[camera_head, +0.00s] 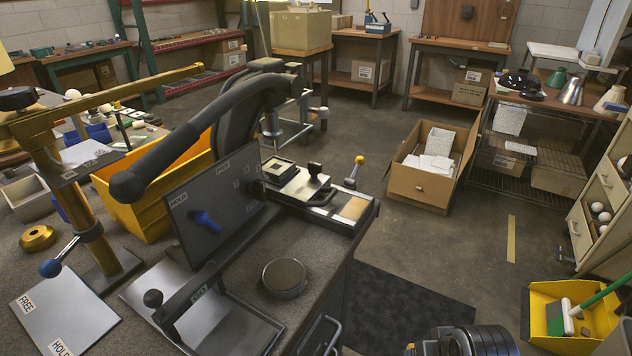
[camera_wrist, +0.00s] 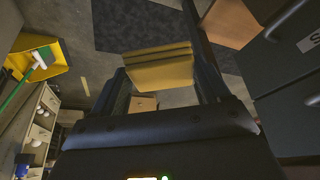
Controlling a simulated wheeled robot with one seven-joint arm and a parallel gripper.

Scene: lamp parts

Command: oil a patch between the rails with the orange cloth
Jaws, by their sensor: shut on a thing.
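My gripper (camera_wrist: 158,76) is shut on a folded yellow-orange cloth (camera_wrist: 160,66) in the wrist view. The cloth's stacked layers show between the two dark fingers, apart from any surface there. The head view shows neither the fingertips nor the cloth. On the bench in the head view, a dark-edged slide (camera_head: 322,203) carries a metal carriage (camera_head: 297,183) with a black knob. A tan patch (camera_head: 354,208) lies between the slide's edges at its right end. A lever with a yellow knob (camera_head: 359,160) stands beside it.
A dark upright panel (camera_head: 218,208) and a round puck (camera_head: 284,277) are on the bench (camera_head: 338,282) near the slide. A yellow bin (camera_head: 152,184) stands behind. A cardboard box (camera_head: 420,186) and a yellow dustpan (camera_head: 541,302) are on the floor. Floor between them is clear.

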